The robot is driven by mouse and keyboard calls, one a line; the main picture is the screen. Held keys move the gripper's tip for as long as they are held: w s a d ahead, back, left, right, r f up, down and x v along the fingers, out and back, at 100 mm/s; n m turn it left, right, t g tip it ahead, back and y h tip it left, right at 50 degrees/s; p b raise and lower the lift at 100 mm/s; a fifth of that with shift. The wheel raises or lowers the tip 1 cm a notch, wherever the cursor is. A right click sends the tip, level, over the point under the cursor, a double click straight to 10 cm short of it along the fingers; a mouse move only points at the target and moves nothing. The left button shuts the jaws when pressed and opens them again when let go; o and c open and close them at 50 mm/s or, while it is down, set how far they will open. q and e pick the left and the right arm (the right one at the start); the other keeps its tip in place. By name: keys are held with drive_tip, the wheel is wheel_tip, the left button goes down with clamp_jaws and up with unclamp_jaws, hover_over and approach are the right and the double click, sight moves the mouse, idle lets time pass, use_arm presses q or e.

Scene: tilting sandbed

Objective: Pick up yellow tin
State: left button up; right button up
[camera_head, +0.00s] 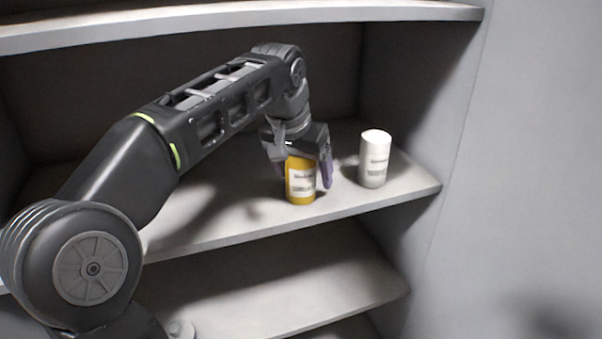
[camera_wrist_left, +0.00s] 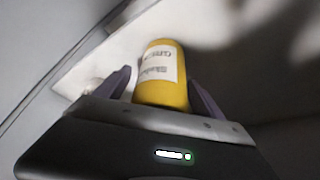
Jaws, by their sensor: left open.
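The yellow tin (camera_head: 301,181), with a white label, stands upright on the shelf near its front edge. My left gripper (camera_head: 303,180) is above and around it, with one finger on each side. In the left wrist view the yellow tin (camera_wrist_left: 161,75) shows between the two open fingers of my left gripper (camera_wrist_left: 162,88). A gap shows between the tin and the fingers there. The lower part of the tin is hidden by the gripper body in the wrist view. My right gripper is not in either view.
A white tin (camera_head: 374,159) stands on the same shelf (camera_head: 225,215), right of the yellow tin and close to the gripper's right finger. Another shelf board (camera_head: 240,25) is above, and a lower board (camera_head: 290,285) is below. A side wall (camera_head: 530,170) closes the right.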

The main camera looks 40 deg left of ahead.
use_arm(q)
drive_tip(key=shift+c, duration=0.6)
clamp_jaws()
idle(0.3)
